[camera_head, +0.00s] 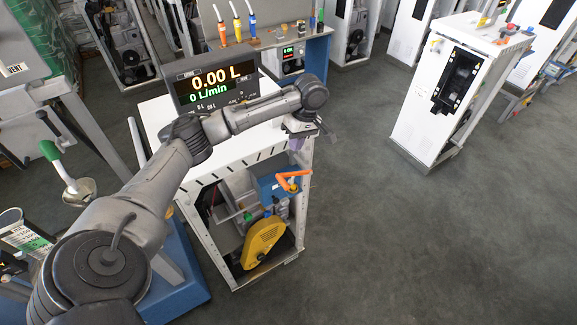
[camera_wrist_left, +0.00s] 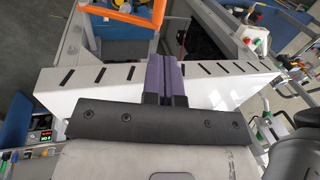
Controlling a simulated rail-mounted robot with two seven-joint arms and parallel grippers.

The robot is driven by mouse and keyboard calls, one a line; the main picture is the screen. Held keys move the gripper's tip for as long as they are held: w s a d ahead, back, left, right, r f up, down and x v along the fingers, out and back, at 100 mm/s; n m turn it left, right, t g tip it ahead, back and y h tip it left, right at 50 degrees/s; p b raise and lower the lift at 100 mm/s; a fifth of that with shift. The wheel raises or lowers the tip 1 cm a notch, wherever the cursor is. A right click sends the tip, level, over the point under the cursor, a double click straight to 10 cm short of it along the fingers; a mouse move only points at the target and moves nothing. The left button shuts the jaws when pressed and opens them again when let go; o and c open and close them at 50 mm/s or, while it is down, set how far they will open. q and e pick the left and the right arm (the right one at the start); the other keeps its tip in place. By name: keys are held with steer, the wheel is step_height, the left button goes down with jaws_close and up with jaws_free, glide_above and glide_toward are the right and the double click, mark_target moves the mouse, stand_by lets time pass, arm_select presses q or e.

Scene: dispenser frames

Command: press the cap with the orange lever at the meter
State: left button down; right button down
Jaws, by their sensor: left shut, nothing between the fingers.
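The meter frame stands in the middle of the head view, with a white slotted top (camera_head: 240,150) and a display (camera_head: 212,82) reading 0.00 L and 0 L/min. The orange lever (camera_head: 291,178) sits in its open front, above a yellow round housing (camera_head: 264,243). It also shows at the top of the left wrist view (camera_wrist_left: 118,14). The cap at the lever cannot be made out clearly. My left gripper (camera_head: 297,143) is above the front right edge of the white top, a little above the lever in the picture. Its purple fingers (camera_wrist_left: 164,75) are shut and empty, apart from the lever. My right gripper is out of view.
Another white dispenser frame (camera_head: 415,105) is at the right. The floor (camera_head: 400,240) at the right is clear.

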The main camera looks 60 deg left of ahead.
mark_target(284, 181)
arm_select(q)
steer(key=x, duration=1.3)
steer(key=shift+s+f+p, duration=0.1)
steer(key=shift+f+p, duration=0.25)
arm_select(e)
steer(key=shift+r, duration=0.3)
